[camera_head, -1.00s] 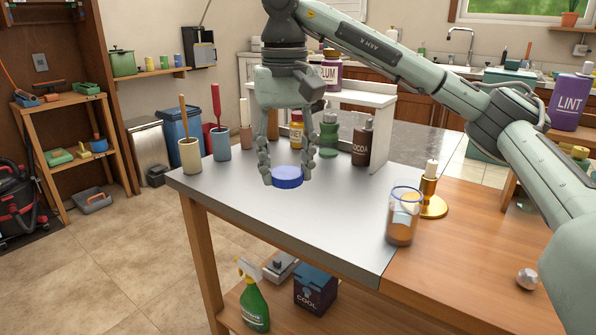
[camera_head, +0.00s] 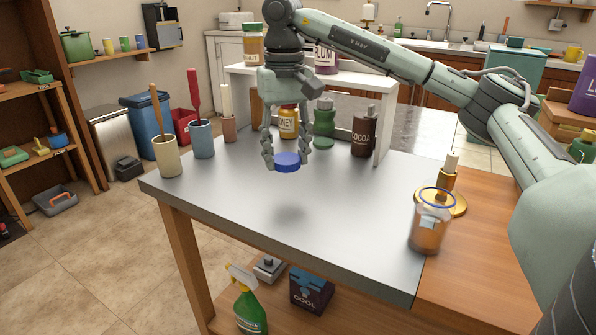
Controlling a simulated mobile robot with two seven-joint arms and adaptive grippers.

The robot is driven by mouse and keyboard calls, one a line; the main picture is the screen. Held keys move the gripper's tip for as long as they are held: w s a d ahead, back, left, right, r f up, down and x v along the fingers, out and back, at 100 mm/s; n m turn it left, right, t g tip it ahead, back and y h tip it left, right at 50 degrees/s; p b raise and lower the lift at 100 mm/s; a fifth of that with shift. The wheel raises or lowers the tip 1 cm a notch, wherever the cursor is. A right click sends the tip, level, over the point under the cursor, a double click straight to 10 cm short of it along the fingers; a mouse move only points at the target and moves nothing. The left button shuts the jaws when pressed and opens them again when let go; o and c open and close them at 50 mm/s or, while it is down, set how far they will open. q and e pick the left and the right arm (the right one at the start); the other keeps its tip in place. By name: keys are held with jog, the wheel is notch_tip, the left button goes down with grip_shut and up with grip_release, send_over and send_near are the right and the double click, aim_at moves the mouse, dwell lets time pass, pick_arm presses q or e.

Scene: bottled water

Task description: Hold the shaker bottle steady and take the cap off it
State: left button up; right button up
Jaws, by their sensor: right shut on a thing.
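The shaker bottle (camera_head: 430,226) stands upright on the table near the seam of metal and wood. It is clear with a brown filling, and its top is open with a blue ring at the rim. The blue cap (camera_head: 287,162) is off the bottle, to its left. My right gripper (camera_head: 287,158) is shut on the cap and holds it above the metal tabletop (camera_head: 330,217), with a shadow below. My left gripper is not in view.
A brass candlestick (camera_head: 449,183) stands close behind the bottle. Utensil cups (camera_head: 203,140) stand at the table's left. A honey jar (camera_head: 289,123), a green bottle (camera_head: 324,124) and a cocoa bottle (camera_head: 363,132) stand at the back. The metal middle is clear.

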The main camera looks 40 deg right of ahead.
aim_at(299, 187)
jog(key=d+f, duration=0.2)
jog(key=d, duration=0.1)
jog(key=shift+w+d, duration=0.2)
jog(key=shift+w, duration=0.2)
notch_tip(299, 187, down, 3)
jog(key=shift+f, duration=0.15)
jog(key=shift+d+f, duration=0.1)
jog(key=shift+f, duration=0.25)
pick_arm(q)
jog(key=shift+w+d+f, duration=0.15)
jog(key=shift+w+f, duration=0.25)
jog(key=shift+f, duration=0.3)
pick_arm(e)
jog(key=shift+f, duration=0.1)
